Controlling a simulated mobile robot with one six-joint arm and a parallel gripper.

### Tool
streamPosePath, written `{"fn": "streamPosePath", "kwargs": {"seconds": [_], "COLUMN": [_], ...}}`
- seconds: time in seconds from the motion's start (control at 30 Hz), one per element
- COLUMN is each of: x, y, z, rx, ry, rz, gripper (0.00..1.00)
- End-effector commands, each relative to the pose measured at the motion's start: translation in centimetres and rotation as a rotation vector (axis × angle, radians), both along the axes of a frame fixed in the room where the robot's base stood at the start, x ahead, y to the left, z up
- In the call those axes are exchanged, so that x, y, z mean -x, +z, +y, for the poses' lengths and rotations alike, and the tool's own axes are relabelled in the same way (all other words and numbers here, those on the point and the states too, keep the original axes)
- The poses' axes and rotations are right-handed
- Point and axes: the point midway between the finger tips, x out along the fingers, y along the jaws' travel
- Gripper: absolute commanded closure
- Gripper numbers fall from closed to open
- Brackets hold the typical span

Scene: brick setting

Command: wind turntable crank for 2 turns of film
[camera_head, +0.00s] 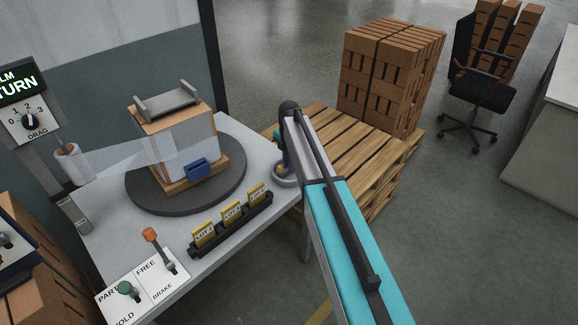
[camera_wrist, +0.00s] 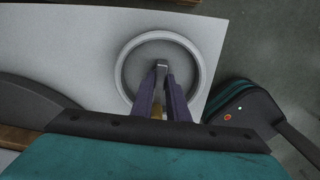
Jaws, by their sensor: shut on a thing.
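The dark round turntable (camera_head: 146,199) sits on the light grey table and bears a small wrapped load (camera_head: 186,140) on a wooden base. Clear film stretches from the load to a white film roll (camera_head: 70,163) on the left. A round grey crank wheel (camera_head: 284,181) is at the table's right corner, partly hidden by my arm. In the wrist view the crank wheel (camera_wrist: 126,78) shows from above. My gripper (camera_wrist: 161,82) reaches down over it, shut on the crank's handle, which is mostly hidden between the fingers.
A lot card rack (camera_head: 232,224) stands at the table's front edge. A lever panel (camera_head: 143,280) and a drag dial (camera_head: 30,121) are at left. A wooden pallet (camera_head: 345,150) with brick stacks (camera_head: 390,75) stands behind my arm. Floor at right is clear before the office chair (camera_head: 485,92).

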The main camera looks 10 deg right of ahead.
Motion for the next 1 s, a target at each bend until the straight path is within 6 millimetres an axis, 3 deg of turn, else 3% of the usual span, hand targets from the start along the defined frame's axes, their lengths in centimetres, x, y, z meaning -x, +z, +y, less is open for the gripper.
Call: {"fn": "streamPosePath", "kwargs": {"seconds": [0.6,0.63,0.7,1.0], "x": [0.24,0.26,0.23,0.09], "y": [-0.09,-0.09,-0.09,-0.03], "z": [0.15,0.16,0.13,0.0], "rx": [-0.004,-0.004,-0.003,-0.002], "ry": [0.055,0.055,0.055,0.054], "rz": [0.006,0.007,0.006,0.002], "gripper": [1.0,0.81,0.69,0.67]}}
